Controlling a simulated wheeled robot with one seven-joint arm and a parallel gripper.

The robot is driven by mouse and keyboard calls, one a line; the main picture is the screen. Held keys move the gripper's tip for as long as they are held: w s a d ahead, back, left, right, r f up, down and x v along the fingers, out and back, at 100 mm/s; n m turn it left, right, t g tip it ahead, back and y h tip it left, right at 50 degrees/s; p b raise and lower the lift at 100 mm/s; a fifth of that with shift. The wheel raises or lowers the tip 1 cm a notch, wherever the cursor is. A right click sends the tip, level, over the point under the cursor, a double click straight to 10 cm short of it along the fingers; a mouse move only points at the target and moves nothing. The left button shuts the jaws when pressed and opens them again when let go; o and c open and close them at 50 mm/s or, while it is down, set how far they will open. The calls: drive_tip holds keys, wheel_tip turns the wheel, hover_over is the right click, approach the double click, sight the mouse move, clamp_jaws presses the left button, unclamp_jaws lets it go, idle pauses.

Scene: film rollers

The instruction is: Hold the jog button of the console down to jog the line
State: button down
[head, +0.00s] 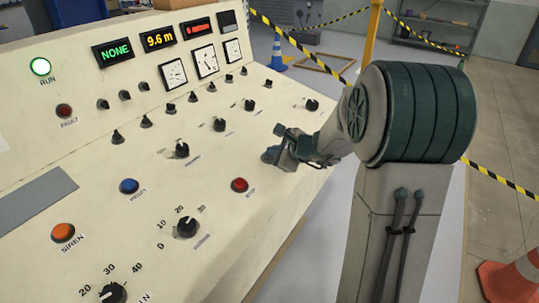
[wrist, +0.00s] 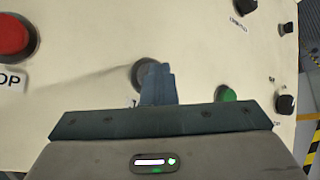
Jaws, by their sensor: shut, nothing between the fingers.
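The console (head: 130,180) is a cream sloped panel with buttons and knobs. My gripper (head: 271,155) is shut and empty over its right part, right of a red button (head: 239,185). In the wrist view my closed fingertips (wrist: 158,72) overlap the right side of a round dark grey button (wrist: 143,77). It may be the jog button, but no label on it is readable. I cannot tell whether the fingertips touch it or whether it is pressed. A green button (wrist: 228,94) is just right of the fingers, partly hidden by my gripper.
A large red button (wrist: 12,36), its label ending in "OP", is left in the wrist view. Black knobs (wrist: 285,104) are at the right. A blue button (head: 129,186) and an orange siren button (head: 63,232) are further left. The green run lamp (head: 40,66) is lit.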

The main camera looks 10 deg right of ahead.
drive_tip(key=shift+s+d+r+p, duration=0.1)
drive_tip(key=shift+r+p, duration=0.45)
drive_tip(key=shift+r, duration=0.3)
drive_tip(key=r+p, duration=0.2)
drive_tip(key=r, duration=0.1)
drive_tip(key=s+d+r+p, duration=0.1)
drive_tip(key=r, duration=0.1)
drive_tip(key=shift+p, duration=0.3)
drive_tip(key=shift+a, duration=0.15)
